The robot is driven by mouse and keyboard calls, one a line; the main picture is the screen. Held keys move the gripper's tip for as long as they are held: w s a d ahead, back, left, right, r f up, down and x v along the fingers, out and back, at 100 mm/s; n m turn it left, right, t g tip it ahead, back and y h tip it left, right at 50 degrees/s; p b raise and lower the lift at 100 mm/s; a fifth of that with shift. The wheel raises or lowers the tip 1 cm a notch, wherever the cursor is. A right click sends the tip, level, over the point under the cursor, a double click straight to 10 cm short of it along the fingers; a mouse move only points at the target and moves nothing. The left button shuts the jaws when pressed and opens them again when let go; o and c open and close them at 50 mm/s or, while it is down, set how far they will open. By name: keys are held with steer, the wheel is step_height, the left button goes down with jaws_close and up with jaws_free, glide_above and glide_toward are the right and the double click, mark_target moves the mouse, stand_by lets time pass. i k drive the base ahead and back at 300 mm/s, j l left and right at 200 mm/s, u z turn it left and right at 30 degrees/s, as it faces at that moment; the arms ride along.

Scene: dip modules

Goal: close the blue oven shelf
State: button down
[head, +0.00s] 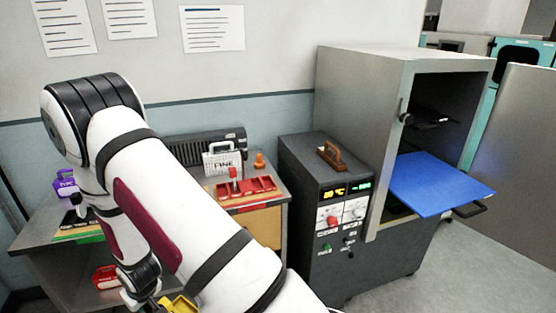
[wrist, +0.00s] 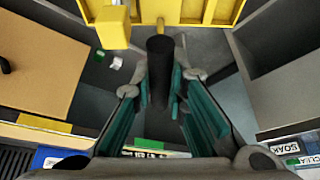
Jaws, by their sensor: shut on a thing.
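The blue oven shelf (head: 440,183) sticks out of the open front of the grey oven (head: 358,100) at the right of the head view. A dark handle (head: 469,210) is at the shelf's outer edge. My gripper (wrist: 160,82) is shut on the black handle (wrist: 160,65) of a yellow object, between its teal finger pads. The yellow object (wrist: 205,12) shows at the top of the wrist view, and a small part of it (head: 178,305) shows at the bottom of the head view. My gripper is far to the left of the shelf, which the wrist view does not show.
A dark control unit (head: 315,225) with a brown handle on top stands left of the oven. A bench (head: 45,235) behind my arm bears a red tray (head: 247,189) and a purple item (head: 64,184). A grey partition (head: 515,150) stands at the right. Floor before the oven looks clear.

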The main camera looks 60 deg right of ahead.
mark_target(445, 190)
steer(key=k+l+z, duration=0.6)
steer(key=z, duration=1.2)
steer(key=i+l, duration=0.05)
